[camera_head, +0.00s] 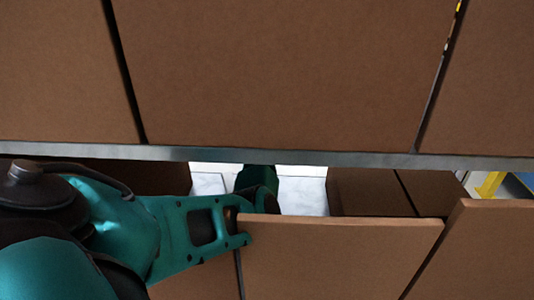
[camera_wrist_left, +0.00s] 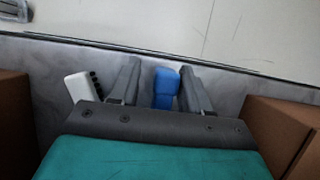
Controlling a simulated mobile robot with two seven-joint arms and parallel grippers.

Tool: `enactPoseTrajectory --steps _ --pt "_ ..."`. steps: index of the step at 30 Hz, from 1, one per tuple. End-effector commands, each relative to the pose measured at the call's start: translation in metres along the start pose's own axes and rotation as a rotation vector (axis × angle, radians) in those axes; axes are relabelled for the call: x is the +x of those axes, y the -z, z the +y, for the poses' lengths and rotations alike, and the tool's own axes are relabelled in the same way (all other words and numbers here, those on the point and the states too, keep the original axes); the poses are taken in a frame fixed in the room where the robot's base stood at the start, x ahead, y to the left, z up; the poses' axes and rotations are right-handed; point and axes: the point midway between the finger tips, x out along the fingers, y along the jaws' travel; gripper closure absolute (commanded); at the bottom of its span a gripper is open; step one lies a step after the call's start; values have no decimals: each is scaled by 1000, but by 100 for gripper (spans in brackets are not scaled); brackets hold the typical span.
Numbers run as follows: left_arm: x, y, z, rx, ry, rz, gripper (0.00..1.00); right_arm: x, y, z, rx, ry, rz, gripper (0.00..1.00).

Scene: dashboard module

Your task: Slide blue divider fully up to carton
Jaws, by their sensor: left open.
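The blue divider (camera_wrist_left: 165,88) shows in the left wrist view as a short upright blue piece. It stands between the two grey fingers of my left gripper (camera_wrist_left: 160,72), which are open on either side of it. A small gap shows beside it; contact with the fingers cannot be made out. Brown cartons stand on both sides, one at the left (camera_wrist_left: 14,120) and one at the right (camera_wrist_left: 283,128). In the head view my left arm reaches into the gap between cartons; the fingers and the divider are hidden there. My right gripper is not in view.
A grey shelf edge (camera_head: 300,157) crosses above my arm, with large cartons (camera_head: 280,70) over it. A front carton (camera_head: 335,260) stands close beside my wrist. A white piece with black knobs (camera_wrist_left: 82,86) sits left of the fingers.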

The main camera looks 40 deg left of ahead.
Motion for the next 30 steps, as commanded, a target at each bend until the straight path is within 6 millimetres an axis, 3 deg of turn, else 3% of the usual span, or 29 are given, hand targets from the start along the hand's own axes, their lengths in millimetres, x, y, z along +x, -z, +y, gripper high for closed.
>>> enactPoseTrajectory --steps 11,18,24,30 --pt "-5 0 -2 0 5 -1 47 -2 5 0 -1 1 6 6" --pt "-40 -2 -2 -2 5 -3 47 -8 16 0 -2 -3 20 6" --pt "-67 -1 0 -3 3 -1 47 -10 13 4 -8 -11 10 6" --pt "-75 1 0 -2 1 2 47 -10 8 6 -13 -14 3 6"
